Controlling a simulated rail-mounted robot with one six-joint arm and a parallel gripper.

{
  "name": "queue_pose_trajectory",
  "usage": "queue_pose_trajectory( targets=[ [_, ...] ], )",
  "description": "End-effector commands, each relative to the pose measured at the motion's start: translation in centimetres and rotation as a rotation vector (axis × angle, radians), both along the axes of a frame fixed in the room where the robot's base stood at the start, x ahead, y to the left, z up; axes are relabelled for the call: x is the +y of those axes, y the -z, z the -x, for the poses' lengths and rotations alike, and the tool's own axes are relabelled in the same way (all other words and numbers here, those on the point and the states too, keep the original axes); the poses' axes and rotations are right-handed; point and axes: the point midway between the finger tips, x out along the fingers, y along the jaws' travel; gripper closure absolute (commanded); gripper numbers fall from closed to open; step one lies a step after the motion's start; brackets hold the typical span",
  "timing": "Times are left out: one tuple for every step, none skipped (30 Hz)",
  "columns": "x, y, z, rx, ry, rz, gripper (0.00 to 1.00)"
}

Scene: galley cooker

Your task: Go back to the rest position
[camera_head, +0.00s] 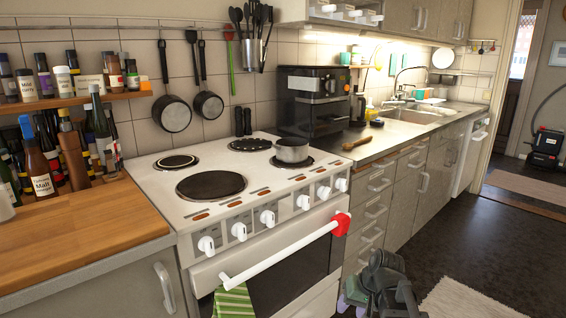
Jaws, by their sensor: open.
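My gripper (384,268) shows dark at the bottom edge, right of centre, in front of the lower cabinets and above the dark floor. It is open, and I see nothing held in it. Part of my arm below it is cut off by the frame edge. It appears apart from the white cooker (180,205), which stands to its left. The cooker's oven door is shut.
The white oven handle (280,250) sticks out, with a red item (341,224) at its right end and a green striped towel (233,301) at its left. A small pot (292,151) stands on the hob. Open floor (470,245) and a light rug (470,300) lie to the right.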

Motion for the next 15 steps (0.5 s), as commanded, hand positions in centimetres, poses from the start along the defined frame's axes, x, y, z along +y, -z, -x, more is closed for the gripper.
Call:
queue_pose_trajectory(
  targets=[
    [0.2,0.6,3.9,0.056,-0.005,0.094,0.52],
    [0.1,0.8,5.6,0.086,-0.005,0.155,0.52],
    [0.0,1.0,7.9,0.121,-0.013,0.233,0.52],
    [0.0,1.1,9.6,0.136,-0.027,0.29,0.52],
    [0.3,1.1,11.3,0.143,-0.05,0.339,0.52],
    [1.8,1.1,12.5,0.134,-0.091,0.353,0.52],
    [2.6,-0.1,11.7,0.13,-0.11,0.352,0.52],
    [2.3,-2.3,11.3,0.13,-0.102,0.35,0.52],
    [2.1,-3.9,11.2,0.131,-0.099,0.35,0.52],
    [2.1,-5.0,11.2,0.13,-0.099,0.349,0.52],
    [2.1,-6.1,11.1,0.13,-0.099,0.349,0.52],
    [2.1,-7.6,11.1,0.129,-0.098,0.349,0.52],
    [2.1,-8.9,11.1,0.129,-0.098,0.348,0.52],
    [2.1,-10.2,11.1,0.129,-0.098,0.348,0.52],
    [2.1,-12.0,11.1,0.129,-0.098,0.348,0.52]
  ],
)
